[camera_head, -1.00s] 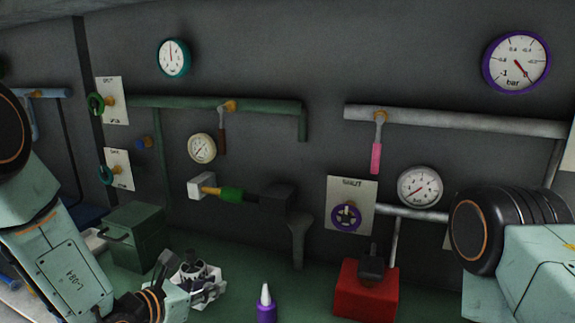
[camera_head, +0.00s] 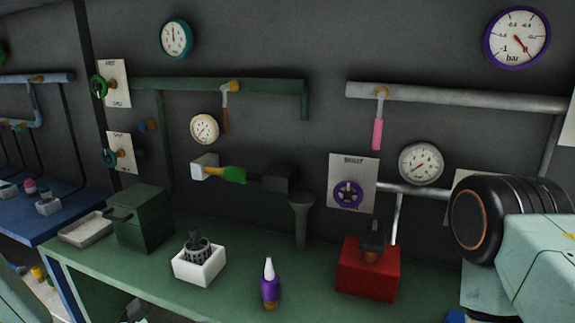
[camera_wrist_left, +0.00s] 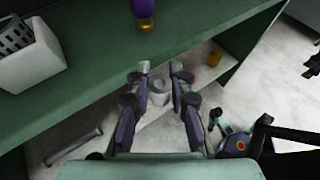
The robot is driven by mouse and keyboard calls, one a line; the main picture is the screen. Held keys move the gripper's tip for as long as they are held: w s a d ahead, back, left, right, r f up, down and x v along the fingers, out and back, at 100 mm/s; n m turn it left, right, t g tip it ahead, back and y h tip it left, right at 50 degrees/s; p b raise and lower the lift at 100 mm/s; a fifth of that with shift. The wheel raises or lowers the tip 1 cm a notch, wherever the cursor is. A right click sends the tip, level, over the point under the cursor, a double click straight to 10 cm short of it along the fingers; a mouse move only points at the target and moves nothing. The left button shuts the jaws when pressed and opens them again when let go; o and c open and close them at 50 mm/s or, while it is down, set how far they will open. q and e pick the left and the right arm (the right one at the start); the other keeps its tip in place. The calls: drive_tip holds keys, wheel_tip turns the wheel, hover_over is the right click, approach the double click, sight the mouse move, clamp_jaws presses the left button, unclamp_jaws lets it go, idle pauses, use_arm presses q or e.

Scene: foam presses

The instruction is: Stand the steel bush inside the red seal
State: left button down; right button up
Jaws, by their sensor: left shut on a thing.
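In the left wrist view my left gripper (camera_wrist_left: 163,77) points past the front edge of the green bench, over the pale floor. Its two fingers are closed on a small grey cylinder, which looks like the steel bush (camera_wrist_left: 160,89); the fingers hide part of its sides. In the head view my left gripper cannot be made out clearly. I cannot pick out the red seal in either view. My right arm shows at the right edge of the head view, but its gripper is out of frame.
On the green bench (camera_head: 110,268) stand a white box with a dark perforated holder (camera_head: 199,265), a purple bottle (camera_head: 270,287), a red box (camera_head: 366,280) and a dark green box (camera_head: 143,222). A blue table (camera_head: 70,207) is at the left.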

use_arm(q)
drive_tip(key=s+a+f+b, duration=0.1)
drive_tip(key=s+f+b, duration=0.4)
drive_tip(key=f+b, duration=0.1)
drive_tip(key=shift+a+f, duration=0.15)
drive_tip(key=shift+a, duration=0.25)
